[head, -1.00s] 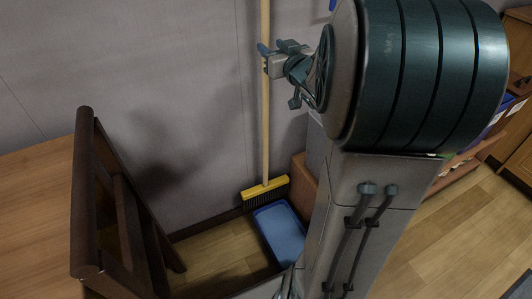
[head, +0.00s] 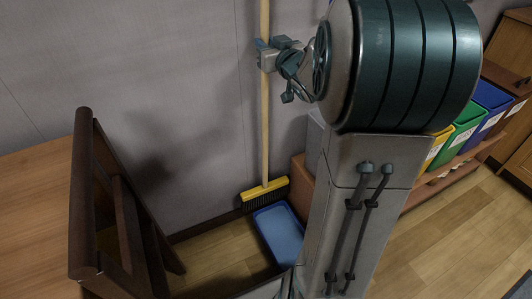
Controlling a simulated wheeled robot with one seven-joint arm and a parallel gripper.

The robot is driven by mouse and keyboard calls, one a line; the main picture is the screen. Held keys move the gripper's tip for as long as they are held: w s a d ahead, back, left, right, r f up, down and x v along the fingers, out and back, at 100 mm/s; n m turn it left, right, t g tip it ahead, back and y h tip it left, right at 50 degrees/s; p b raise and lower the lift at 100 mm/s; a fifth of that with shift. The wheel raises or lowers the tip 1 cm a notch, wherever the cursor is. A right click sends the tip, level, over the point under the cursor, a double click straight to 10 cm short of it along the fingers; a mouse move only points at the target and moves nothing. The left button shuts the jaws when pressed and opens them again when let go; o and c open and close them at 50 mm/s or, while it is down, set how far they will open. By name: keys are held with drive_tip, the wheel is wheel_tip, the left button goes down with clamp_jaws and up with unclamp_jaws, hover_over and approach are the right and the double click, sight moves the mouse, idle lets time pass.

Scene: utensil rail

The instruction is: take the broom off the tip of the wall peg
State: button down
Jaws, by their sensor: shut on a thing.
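The broom (head: 264,130) hangs upright along the grey wall, with a long pale wooden handle and a yellow head (head: 265,189) with dark bristles at the bottom. The top of the handle runs out of the picture, and the wall peg is not in view. My gripper (head: 264,55) is shut on the upper part of the visible handle, coming from the right. The broom head is just above and behind a blue tray (head: 279,232); I cannot tell whether they touch.
A dark wooden chair (head: 84,190) stands at the left by a wooden surface (head: 32,215). A brown box (head: 302,181) is right of the broom head. Yellow, green (head: 462,128) and blue (head: 490,102) bins stand on a low shelf at the right. Wood floor is clear at the lower right.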

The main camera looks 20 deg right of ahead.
sight(267, 32)
drive_tip(key=c, duration=2)
unclamp_jaws()
drive_tip(key=shift+r, duration=0.1)
clamp_jaws()
drive_tip(key=shift+r, duration=0.15)
drive_tip(key=shift+w+r+p, duration=0.15)
drive_tip(key=shift+r+p, duration=0.85)
drive_tip(key=shift+r, duration=0.25)
drive_tip(key=shift+s+d+p, duration=0.15)
drive_tip(key=shift+s+p, duration=0.3)
drive_tip(key=shift+s, duration=2.15)
drive_tip(key=shift+s+f, duration=0.1)
drive_tip(key=shift+s, duration=0.4)
